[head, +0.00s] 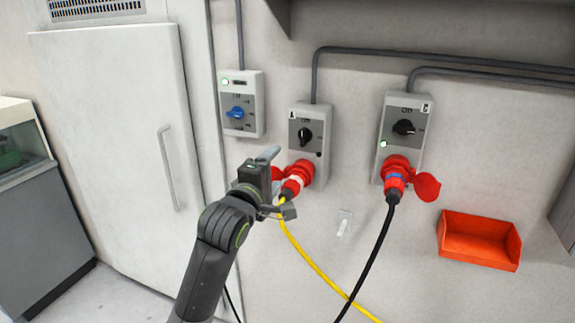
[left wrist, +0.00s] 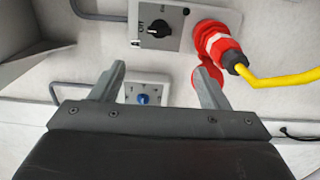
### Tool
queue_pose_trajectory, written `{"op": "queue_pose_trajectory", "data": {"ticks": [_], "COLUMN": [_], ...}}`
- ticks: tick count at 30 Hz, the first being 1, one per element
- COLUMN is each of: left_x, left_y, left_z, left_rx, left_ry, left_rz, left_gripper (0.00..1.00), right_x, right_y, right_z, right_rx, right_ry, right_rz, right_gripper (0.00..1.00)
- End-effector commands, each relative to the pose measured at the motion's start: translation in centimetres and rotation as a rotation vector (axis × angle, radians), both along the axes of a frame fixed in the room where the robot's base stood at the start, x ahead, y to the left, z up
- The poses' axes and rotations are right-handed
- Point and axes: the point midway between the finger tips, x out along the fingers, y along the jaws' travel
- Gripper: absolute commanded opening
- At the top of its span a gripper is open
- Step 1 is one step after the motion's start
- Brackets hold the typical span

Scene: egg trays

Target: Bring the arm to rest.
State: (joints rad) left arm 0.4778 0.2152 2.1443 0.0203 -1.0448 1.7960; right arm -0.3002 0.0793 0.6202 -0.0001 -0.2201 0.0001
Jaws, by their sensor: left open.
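My left gripper (head: 281,182) is open and empty, held out in front of the wall just left of the red plug (head: 296,178) with the yellow cable. In the left wrist view its two fingers (left wrist: 159,70) stand apart with nothing between them that I can see held. In that view the red plug (left wrist: 222,48) lies beyond the right finger, and the grey switch box with the blue knob (left wrist: 146,90) shows behind the fingers. I cannot tell whether the gripper touches the plug. My right gripper is not in view.
Grey switch boxes with black knobs (head: 309,120) (head: 407,115) hang on the wall. A second red plug (head: 394,179) has a black cable (head: 372,250). An orange bin (head: 479,241) is on the right, a white door (head: 115,120) on the left. The yellow cable (head: 312,262) hangs near my arm.

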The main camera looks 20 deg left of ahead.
Motion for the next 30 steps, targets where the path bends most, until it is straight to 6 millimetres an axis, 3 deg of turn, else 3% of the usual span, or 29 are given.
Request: {"op": "queue_pose_trajectory", "data": {"ticks": [5,8,11,17,21,25,30], "left_x": [-0.1,-1.0,-2.9,-9.7,-15.8,-22.2,-29.6], "left_y": [0.1,0.6,1.6,3.8,5.0,5.9,6.5], "left_z": [-0.6,-3.0,-7.6,-18.0,-24.1,-28.5,-32.0], "left_rx": [0.014,0.084,0.227,0.601,0.851,1.058,1.259], "left_ry": [0.012,0.065,0.170,0.447,0.636,0.795,0.942], "left_rz": [0.003,0.012,0.019,-0.042,-0.155,-0.308,-0.529], "left_gripper": [0.69,0.69,0.69,0.69,0.69,0.69,0.69], "right_x": [0.0,0.0,0.0,0.0,0.0,0.0,0.0], "right_y": [0.0,0.0,0.0,0.0,0.0,0.0,0.0], "right_z": [0.0,0.0,0.0,0.0,0.0,0.0,0.0], "right_rx": [0.000,0.000,0.000,0.000,0.000,0.000,0.000], "right_ry": [0.000,0.000,0.000,0.000,0.000,0.000,0.000], "right_rz": [0.000,0.000,0.000,0.000,0.000,0.000,0.000], "right_gripper": [0.36,0.36,0.36,0.36,0.36,0.36,0.36]}}
